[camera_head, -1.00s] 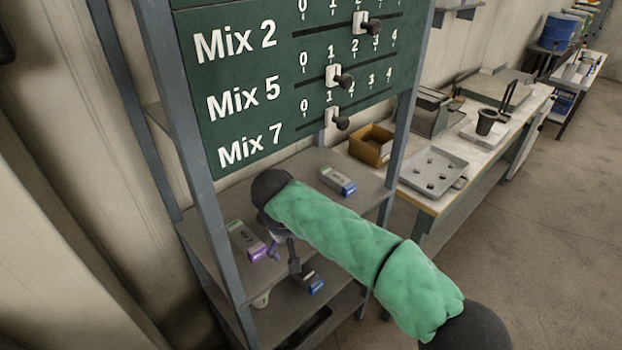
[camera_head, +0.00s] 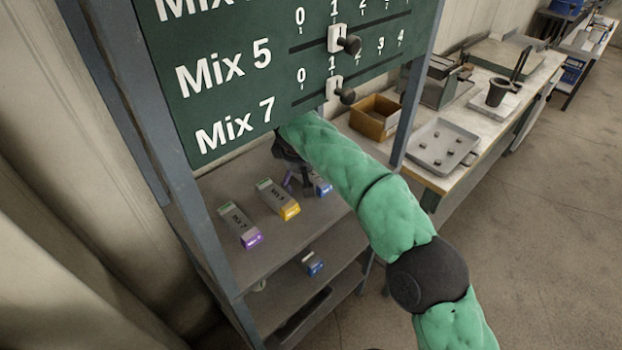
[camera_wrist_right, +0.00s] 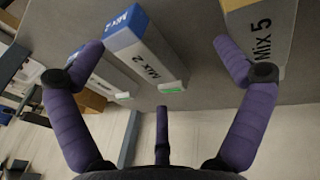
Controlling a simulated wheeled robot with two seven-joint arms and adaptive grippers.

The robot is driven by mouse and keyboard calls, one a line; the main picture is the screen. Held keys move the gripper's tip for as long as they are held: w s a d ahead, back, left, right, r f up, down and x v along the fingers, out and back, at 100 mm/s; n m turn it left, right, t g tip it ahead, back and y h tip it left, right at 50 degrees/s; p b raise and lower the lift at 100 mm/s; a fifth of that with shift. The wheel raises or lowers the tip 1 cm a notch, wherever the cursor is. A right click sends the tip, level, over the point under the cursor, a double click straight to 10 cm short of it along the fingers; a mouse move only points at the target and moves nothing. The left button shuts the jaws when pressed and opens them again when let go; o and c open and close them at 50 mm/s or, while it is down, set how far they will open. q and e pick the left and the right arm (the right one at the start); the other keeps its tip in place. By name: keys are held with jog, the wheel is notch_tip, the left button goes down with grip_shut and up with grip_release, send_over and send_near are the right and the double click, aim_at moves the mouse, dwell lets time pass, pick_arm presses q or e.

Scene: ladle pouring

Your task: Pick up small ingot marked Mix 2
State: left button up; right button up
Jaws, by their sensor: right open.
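My right gripper reaches over the upper shelf in the head view (camera_head: 296,178). In the right wrist view it is open and empty, with its fingers spread (camera_wrist_right: 160,58). A grey ingot with a blue end, marked Mix 2 (camera_wrist_right: 146,48), lies between the fingers' directions, apart from them. A second ingot marked Mix 2 (camera_wrist_right: 108,78) lies to its left, partly behind a finger. In the head view a blue-ended ingot (camera_head: 322,186) shows beside the gripper, partly hidden by it. My left gripper is out of view.
A yellow-ended ingot (camera_head: 278,199), marked Mix 5 in the wrist view (camera_wrist_right: 262,40), and a purple-ended ingot (camera_head: 240,226) lie on the shelf (camera_head: 262,252). Another blue-ended ingot (camera_head: 312,264) is on the lower shelf. The green board (camera_head: 195,95) and shelf posts are close to my arm.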

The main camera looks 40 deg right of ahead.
aim_at(313, 172)
jog(key=shift+w+d, duration=0.2)
jog(key=shift+d, duration=0.15)
jog(key=shift+w+d+f+b, duration=0.1)
jog(key=shift+w+d+b, duration=0.4)
jog(key=shift+d, duration=0.4)
jog(key=shift+b+x, duration=0.65)
jog(key=shift+x, duration=0.4)
jog(key=shift+w+d+f+b, duration=0.25)
jog(key=shift+d+f+b, duration=0.05)
jog(key=shift+d+f, duration=0.05)
jog(key=c, duration=1.7)
jog(key=shift+c, duration=0.4)
jog(key=shift+r, duration=0.1)
